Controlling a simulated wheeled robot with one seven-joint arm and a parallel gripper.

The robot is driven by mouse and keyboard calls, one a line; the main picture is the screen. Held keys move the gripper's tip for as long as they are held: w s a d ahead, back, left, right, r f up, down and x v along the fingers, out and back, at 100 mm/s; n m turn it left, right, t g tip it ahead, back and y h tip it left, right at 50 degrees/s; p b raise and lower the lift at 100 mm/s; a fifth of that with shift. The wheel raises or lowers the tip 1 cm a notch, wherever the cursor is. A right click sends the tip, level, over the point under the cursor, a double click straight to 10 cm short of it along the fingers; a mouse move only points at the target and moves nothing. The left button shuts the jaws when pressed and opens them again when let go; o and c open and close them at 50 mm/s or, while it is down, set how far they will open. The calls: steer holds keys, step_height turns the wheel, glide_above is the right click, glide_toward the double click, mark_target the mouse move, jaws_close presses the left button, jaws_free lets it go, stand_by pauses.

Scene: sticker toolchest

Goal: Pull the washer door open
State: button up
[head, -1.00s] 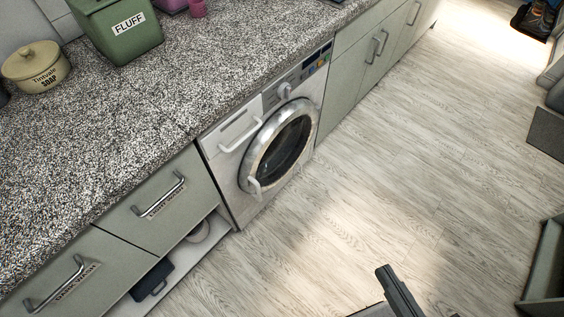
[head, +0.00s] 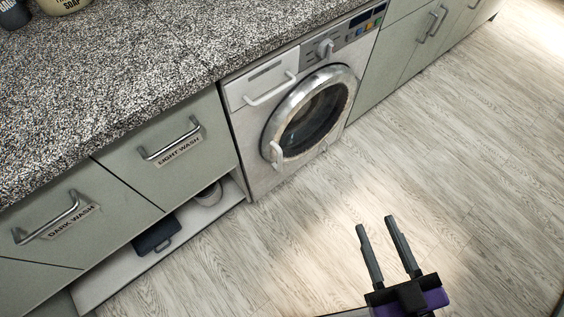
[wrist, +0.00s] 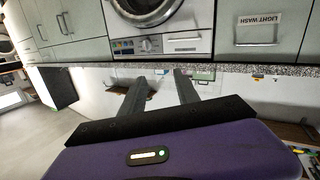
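The white washer (head: 258,172) stands under the counter in the head view. Its round door (head: 350,92) has a silver ring around dark glass and looks closed. A white door handle (head: 276,155) sits on the ring's lower left edge. In the wrist view the washer (wrist: 187,42) and its door (wrist: 178,17) show at the top, upside down. My gripper (head: 375,222) is out over the floor in front of the washer, apart from it. Its two dark fingers are spread with nothing between them. The gripper also shows in the wrist view (wrist: 159,78).
A speckled countertop (head: 130,85) runs above the washer. Drawers labelled LIGHT WASH (head: 192,150) and DARK WASH (head: 62,222) stand to its left, with an open low shelf (head: 112,272) below. Grey cabinets (head: 392,75) stand to the right. The wooden floor in front is clear.

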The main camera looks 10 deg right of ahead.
mark_target(281, 158)
steer(key=w+a+f+m+y+b, duration=0.25)
steer(key=w+f+m+b, duration=0.35)
steer(key=w+f+m, duration=0.5)
steer(key=w+a+f+m+y+b, duration=0.1)
steer(key=w+a+f+m+b, duration=0.3)
steer(key=w+f+m+b, duration=0.45)
steer(key=w+a+f+m+y+b, duration=0.1)
steer(key=w+a+f+m+b, duration=0.25)
steer(key=w+f+m, duration=0.65)
steer(key=shift+w+a+f+m+b, duration=0.1)
steer(key=shift+w+a+m, duration=0.2)
steer(key=shift+w+m, duration=0.5)
steer(key=shift+w+a+f+m+b, duration=0.15)
steer(key=shift+w+a+m, duration=0.2)
steer(key=shift+w+m, duration=0.5)
steer(key=shift+w+a+m+b, duration=0.1)
steer(key=shift+w+a+m, duration=0.2)
steer(key=shift+w+m, duration=0.5)
steer(key=shift+s, duration=0.15)
steer(key=shift+c, duration=0.2)
jaws_close()
